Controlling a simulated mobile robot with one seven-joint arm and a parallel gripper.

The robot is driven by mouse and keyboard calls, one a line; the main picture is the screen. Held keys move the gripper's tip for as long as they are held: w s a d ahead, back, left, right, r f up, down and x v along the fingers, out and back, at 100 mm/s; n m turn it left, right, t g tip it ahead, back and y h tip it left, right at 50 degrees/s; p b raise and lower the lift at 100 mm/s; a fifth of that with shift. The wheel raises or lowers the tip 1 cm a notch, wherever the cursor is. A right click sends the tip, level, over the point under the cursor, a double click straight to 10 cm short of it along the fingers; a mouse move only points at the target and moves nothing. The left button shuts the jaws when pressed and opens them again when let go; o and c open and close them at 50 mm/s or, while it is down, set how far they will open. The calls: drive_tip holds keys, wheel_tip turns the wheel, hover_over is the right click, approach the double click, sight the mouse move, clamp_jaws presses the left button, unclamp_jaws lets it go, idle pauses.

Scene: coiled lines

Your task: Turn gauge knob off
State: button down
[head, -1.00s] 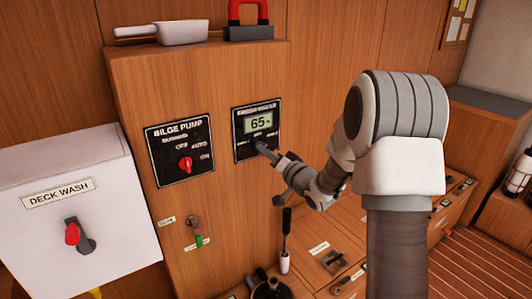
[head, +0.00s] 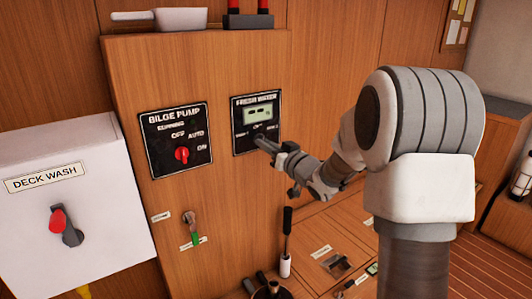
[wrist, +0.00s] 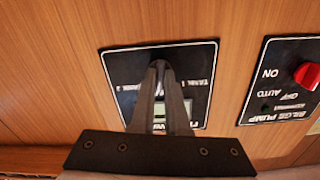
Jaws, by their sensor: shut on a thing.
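The fresh water gauge (head: 243,143) is a black panel with a small green display (head: 258,114), set in the wooden cabinet face. The display has no readable number, only unclear marks. My gripper (head: 262,141) comes in from the right and is shut on the gauge knob, low on the panel. The wrist view shows the panel (wrist: 118,60) upside down, with the fingers (wrist: 158,72) closed together over the knob. The fingers hide most of the knob and part of the lettering, so its pointer direction cannot be told.
The bilge pump panel (head: 160,150) with its red knob (head: 182,154) is just left of the gauge. A white deck wash box (head: 100,215) stands farther left. A key-like valve with a green tag (head: 196,239) and an upright black lever (head: 287,220) are below.

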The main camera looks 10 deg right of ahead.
drive_tip(key=shift+f+n+b, duration=0.1)
drive_tip(key=shift+n+b, duration=0.5)
drive_tip(key=shift+n, duration=0.3)
drive_tip(key=c, duration=0.9)
unclamp_jaws()
drive_tip(key=p+v, duration=0.2)
drive_tip(key=v, duration=1.5)
drive_tip(key=shift+s+d, duration=0.15)
drive_tip(key=shift+s, duration=0.05)
